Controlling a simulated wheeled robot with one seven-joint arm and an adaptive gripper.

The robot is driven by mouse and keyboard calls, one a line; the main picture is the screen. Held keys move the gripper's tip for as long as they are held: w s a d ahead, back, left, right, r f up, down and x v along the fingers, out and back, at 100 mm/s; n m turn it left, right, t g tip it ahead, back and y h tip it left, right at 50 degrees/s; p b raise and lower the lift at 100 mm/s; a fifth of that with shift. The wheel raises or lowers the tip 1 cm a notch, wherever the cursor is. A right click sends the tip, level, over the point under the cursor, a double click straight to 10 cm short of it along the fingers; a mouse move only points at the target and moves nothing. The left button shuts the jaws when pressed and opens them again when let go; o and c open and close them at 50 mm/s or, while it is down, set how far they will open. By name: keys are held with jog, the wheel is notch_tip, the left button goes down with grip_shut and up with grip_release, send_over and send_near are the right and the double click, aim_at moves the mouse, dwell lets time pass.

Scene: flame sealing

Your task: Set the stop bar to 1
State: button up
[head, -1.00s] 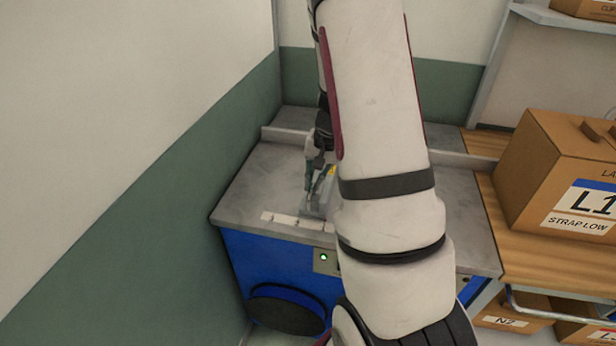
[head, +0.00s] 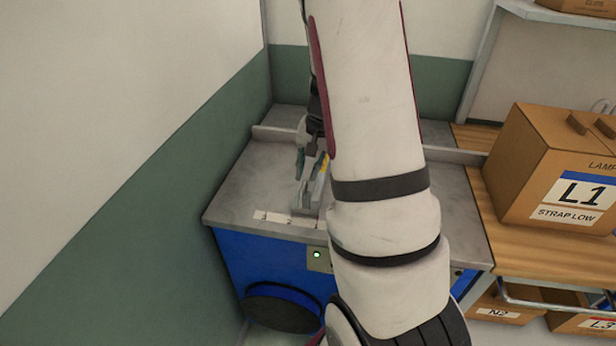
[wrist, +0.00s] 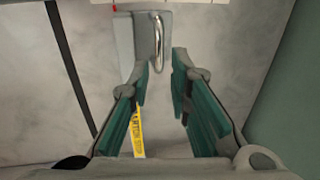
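The stop bar (head: 306,198) is a grey piece on the metal worktop, partly hidden by my arm in the head view. In the wrist view the grey block of the stop bar (wrist: 140,35) carries a shiny metal handle (wrist: 158,42), and a red pointer (wrist: 114,8) shows by the scale strip at the top edge. My gripper (wrist: 162,68) has green-padded fingers standing apart with nothing between their tips. My gripper also shows in the head view (head: 311,165). The scale's numbers are not readable.
The white scale strip (head: 275,217) lies along the worktop's front edge. A yellow label (wrist: 138,130) shows beside the left finger. A wall (head: 150,200) stands close on the left. A cardboard box marked L1 (head: 535,170) sits on the wooden bench at right.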

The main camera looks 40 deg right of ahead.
notch_tip(320, 180, up, 7)
dwell(0.3)
dwell(0.5)
jog(key=s+a+r+n+t, duration=0.1)
jog(key=s+a+r+n, duration=0.15)
jog(key=a+r, duration=0.45)
jog(key=s+a+r+n, duration=0.2)
jog(key=a+r+n, duration=0.15)
jog(key=a, duration=0.55)
jog(key=s+a+r+n+t, duration=0.1)
jog(key=s+a+r+n, duration=0.1)
jog(key=s+a, duration=0.2)
jog(key=s+a+r+n+t+h, duration=0.1)
jog(key=s+a+r+n, duration=0.1)
jog(key=s+a, duration=0.3)
jog(key=s+n, duration=0.1)
jog(key=s, duration=0.2)
jog(key=shift+s+r, duration=0.2)
jog(key=shift+r, duration=0.05)
